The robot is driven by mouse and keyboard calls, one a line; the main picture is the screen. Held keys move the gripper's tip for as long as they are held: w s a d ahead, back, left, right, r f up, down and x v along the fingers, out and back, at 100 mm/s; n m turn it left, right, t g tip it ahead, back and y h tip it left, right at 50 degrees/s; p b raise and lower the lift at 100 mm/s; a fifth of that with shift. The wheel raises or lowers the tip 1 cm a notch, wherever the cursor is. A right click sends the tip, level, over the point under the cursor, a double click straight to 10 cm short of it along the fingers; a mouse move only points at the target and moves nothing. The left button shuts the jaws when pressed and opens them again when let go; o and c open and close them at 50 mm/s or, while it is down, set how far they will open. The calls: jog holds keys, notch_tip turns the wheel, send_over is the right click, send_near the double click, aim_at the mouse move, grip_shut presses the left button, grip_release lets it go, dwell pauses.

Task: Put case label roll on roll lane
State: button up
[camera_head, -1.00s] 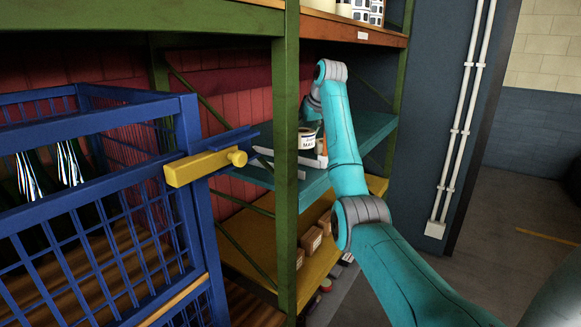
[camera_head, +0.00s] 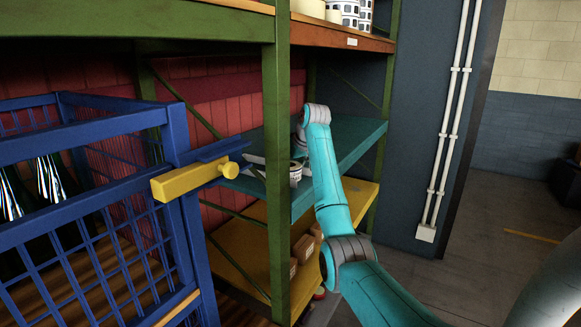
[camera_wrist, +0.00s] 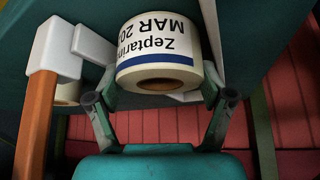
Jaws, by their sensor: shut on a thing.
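The case label roll is a white roll with a blue band, dark print and a brown core; it fills the upper middle of the wrist view (camera_wrist: 158,52). My gripper (camera_wrist: 162,95) is shut on it, one finger at each side. In the head view the roll (camera_head: 296,176) shows just left of my arm, low over the teal shelf (camera_head: 352,140). My arm hides part of it and the gripper there. I cannot tell whether the roll touches the shelf. Pale rail-like pieces (camera_head: 253,160) lie left of the roll, possibly part of the lane.
A green post (camera_head: 277,150), blue cage (camera_head: 85,122) and yellow latch (camera_head: 190,181) stand left of my arm. Boxes (camera_head: 303,249) sit below.

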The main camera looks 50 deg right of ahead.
jog(key=o, duration=1.2)
jog(key=shift+f, duration=0.1)
jog(key=v, duration=1.2)
